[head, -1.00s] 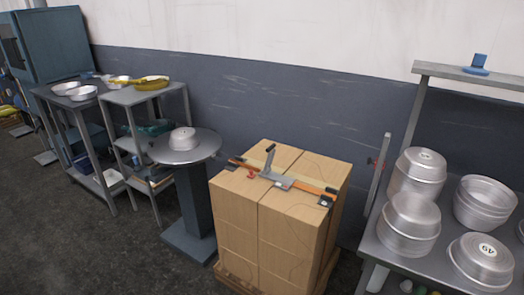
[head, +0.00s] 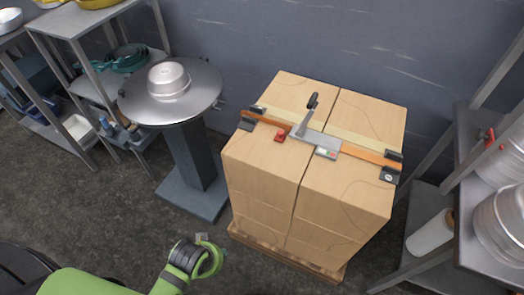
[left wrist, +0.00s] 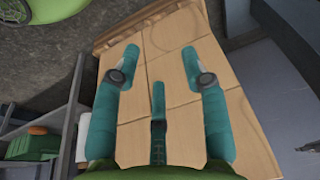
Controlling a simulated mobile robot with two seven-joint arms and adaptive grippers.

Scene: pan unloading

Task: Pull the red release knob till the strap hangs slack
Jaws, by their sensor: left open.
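The red release knob (head: 281,135) sits on top of the carton stack (head: 262,165), just left of the grey tensioner (head: 315,136) with its raised black-tipped handle. The orange strap (head: 358,152) runs flat and straight across the top between black corner pieces. My left arm comes in low at the front left in the head view, well below and left of the knob. In the left wrist view my left gripper (left wrist: 158,57) is open and empty, its teal fingers apart in front of the cartons. The knob does not show there. My right gripper is not in view.
A round pedestal table (head: 207,102) with an upturned pan (head: 168,76) stands left of the stack. Shelving with pans is further left. A metal bench (head: 468,185) with pans is close on the right. The stack rests on a wooden pallet (head: 330,276). The wall is behind.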

